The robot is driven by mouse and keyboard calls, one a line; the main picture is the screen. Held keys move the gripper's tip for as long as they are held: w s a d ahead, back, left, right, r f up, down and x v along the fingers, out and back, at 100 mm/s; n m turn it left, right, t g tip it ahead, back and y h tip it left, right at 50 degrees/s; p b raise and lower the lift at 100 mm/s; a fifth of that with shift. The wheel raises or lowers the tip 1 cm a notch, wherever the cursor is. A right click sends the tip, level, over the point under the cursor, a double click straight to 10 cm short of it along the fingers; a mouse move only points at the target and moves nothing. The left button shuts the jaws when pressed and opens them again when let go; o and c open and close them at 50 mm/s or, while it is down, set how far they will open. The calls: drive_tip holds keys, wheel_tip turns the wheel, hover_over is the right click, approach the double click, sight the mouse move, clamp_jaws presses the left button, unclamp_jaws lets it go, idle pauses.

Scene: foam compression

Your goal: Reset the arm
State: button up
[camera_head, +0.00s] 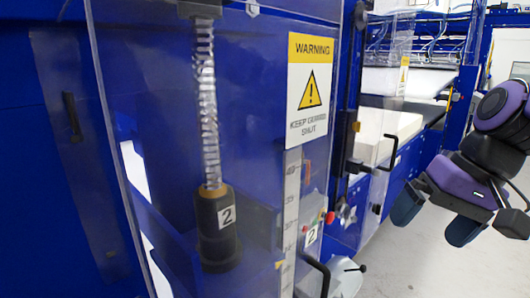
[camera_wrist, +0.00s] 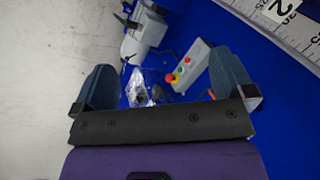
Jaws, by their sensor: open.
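My gripper (camera_head: 435,216) hangs at the right of the head view, at the end of my purple and black arm, over the pale floor. Its two dark blue-grey fingers are spread apart with nothing between them. In the wrist view the fingers of my gripper (camera_wrist: 155,92) stand wide apart at left and right. A grey control box (camera_wrist: 190,66) with red, yellow and green buttons shows beyond and between them. The gripper appears clear of the blue machine (camera_head: 60,150).
A clear guard door with a warning sign (camera_head: 309,88) covers the machine's front at left. Behind it hang a spring and a black cylinder (camera_head: 215,228) marked 2. A ruler (camera_head: 291,215) stands beside it. Pale foam blocks (camera_head: 388,128) lie farther back. The floor (camera_head: 420,270) is open at lower right.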

drive_tip(key=s+d+r+n+t+h, duration=0.1)
drive_tip(key=s+d+r+t+h, duration=0.2)
drive_tip(key=s+d+r+h, duration=0.1)
drive_tip(key=shift+s+d+r+t, duration=0.15)
drive_tip(key=shift+s+d+t, duration=0.2)
drive_tip(key=shift+d, duration=0.4)
drive_tip(key=shift+w, duration=0.1)
